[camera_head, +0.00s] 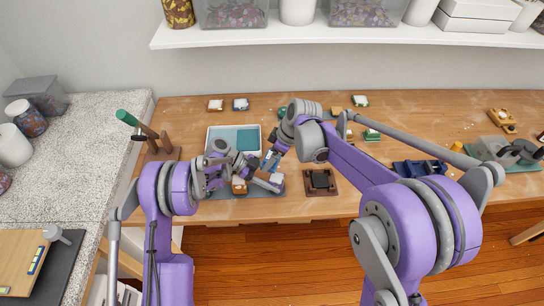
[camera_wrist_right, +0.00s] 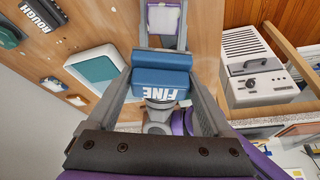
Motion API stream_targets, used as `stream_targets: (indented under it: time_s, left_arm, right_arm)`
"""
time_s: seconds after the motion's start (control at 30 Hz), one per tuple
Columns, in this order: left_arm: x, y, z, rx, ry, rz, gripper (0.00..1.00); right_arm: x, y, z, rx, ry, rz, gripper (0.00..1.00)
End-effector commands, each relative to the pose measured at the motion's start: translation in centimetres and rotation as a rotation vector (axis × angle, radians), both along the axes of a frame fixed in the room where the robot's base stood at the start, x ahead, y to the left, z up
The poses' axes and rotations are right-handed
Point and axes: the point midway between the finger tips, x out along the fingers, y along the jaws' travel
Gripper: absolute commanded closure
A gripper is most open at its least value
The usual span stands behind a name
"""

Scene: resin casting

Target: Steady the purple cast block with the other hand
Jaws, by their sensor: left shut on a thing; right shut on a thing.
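My right gripper (camera_wrist_right: 158,75) is shut on a blue block (camera_wrist_right: 160,80) marked FINE. The block also shows as a small blue patch in the head view (camera_head: 269,160). In the right wrist view a pale block with purple edges (camera_wrist_right: 166,22), perhaps the purple cast block, lies beyond the blue block; contact between them cannot be told. In the head view my left gripper (camera_head: 247,164) is close to the right one, low over the bench's front edge. It is shut, but what it holds is mostly hidden by the overlapping arms.
A white tray with a teal inside (camera_head: 213,132) lies just behind the grippers. A dark wooden frame (camera_head: 320,191) is to their right. Small blocks lie at the back; clear wood (camera_head: 430,125) is farther right.

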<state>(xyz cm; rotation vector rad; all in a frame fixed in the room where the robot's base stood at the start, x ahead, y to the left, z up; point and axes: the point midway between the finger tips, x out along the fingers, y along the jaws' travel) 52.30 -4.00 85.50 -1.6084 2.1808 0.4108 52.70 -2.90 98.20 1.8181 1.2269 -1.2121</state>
Motion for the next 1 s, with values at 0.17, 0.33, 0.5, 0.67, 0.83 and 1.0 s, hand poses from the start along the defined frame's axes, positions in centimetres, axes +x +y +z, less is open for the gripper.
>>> stream_targets:
  time_s: [0.17, 0.33, 0.5, 0.67, 0.83, 1.0]
  left_arm:
    - [0.0, 0.0, 0.0, 0.000, 0.000, 0.000, 1.00]
    - [0.0, 0.0, 0.0, 0.000, 0.000, 0.000, 1.00]
    - [0.0, 0.0, 0.0, 0.000, 0.000, 0.000, 1.00]
    - [0.0, 0.0, 0.0, 0.000, 0.000, 0.000, 1.00]
    - [0.0, 0.0, 0.0, 0.000, 0.000, 0.000, 1.00]
    - [0.0, 0.0, 0.0, 0.000, 0.000, 0.000, 1.00]
  right_arm:
    - [0.0, 0.0, -0.1, 0.001, 0.000, -0.001, 0.60]
    - [0.0, 0.0, -1.0, 0.001, 0.000, -0.002, 0.60]
    - [0.0, 0.0, -2.7, 0.001, 0.000, -0.003, 0.60]
    - [0.0, 0.0, -4.1, 0.001, 0.000, -0.003, 0.60]
    - [0.0, 0.0, -4.9, 0.001, 0.000, -0.003, 0.60]
    - [0.0, 0.0, -5.0, 0.001, 0.000, -0.003, 0.60]
